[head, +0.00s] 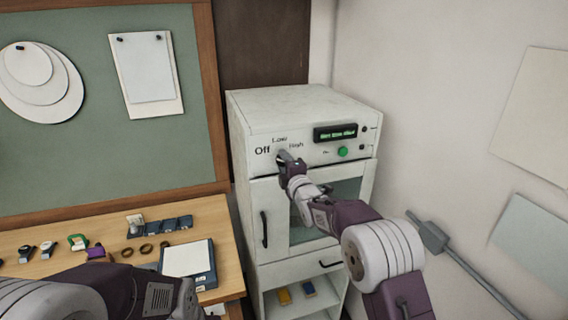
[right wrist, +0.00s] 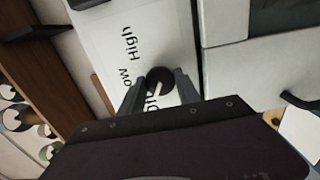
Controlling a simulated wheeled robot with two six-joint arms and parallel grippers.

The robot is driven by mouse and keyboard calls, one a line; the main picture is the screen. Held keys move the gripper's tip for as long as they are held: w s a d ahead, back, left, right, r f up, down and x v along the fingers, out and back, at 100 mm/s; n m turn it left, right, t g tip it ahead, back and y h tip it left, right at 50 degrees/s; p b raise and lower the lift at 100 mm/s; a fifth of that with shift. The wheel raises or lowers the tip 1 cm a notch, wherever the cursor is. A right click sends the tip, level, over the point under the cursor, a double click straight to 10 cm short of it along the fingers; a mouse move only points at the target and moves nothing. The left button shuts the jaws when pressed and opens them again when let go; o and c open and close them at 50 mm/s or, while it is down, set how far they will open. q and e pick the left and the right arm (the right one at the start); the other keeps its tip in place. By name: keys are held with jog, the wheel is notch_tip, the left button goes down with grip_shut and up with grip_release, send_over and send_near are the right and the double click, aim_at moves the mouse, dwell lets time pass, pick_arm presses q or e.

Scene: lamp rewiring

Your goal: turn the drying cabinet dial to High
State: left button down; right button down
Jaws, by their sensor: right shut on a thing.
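The drying cabinet (head: 250,115) is a white box with Off, Low and High printed on its top front panel. Its dial is mostly hidden by my right gripper (head: 284,158) in the head view. In the right wrist view the dial (right wrist: 158,78) is a round black knob between the two fingers of my right gripper (right wrist: 158,88), which is shut on it. The High label (right wrist: 132,45) shows beyond it, and the Low label is partly hidden.
The panel also has a lit green display (head: 335,133) and a green button (head: 343,152). The cabinet door has a dark handle (head: 264,228). A wooden bench (head: 50,240) with small parts and a pad (head: 188,258) stands left. A wall is close on the right.

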jog(key=shift+f+m+b, duration=0.3)
jog(key=shift+m+b, duration=0.4)
jog(key=shift+b, duration=0.3)
jog(key=m+b, duration=0.2)
jog(key=shift+b, duration=0.35)
jog(key=shift+r+m+b, duration=0.2)
jog(key=shift+m+b, duration=1.15)
jog(key=shift+m, duration=8.85)
jog(key=c, duration=0.9)
grip_release()
